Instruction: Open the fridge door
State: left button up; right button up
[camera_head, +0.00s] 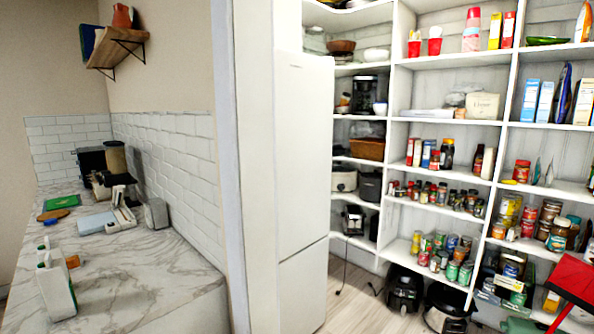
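The fridge (304,160) is a tall white unit in the middle of the head view, beside the end of a wall. A thin slanted seam divides its upper door from a lower section. The upper door looks shut, flush with the seam. I cannot make out a handle. The bottom of the fridge is cut off by the frame edge. Neither of my grippers is in view.
A marble counter (140,270) with a white bottle (57,287) and small appliances runs along the left. White shelves (455,130) full of food stand behind and right of the fridge. A red object (572,280) is at lower right. Some wooden floor (350,300) is clear.

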aim_at(304, 83)
jog(key=u, duration=0.4)
jog(key=i+l+u, duration=0.75)
jog(key=l, duration=0.2)
jog(key=l+u, duration=0.3)
jog(key=i+l, duration=0.05)
jog(key=l, duration=0.05)
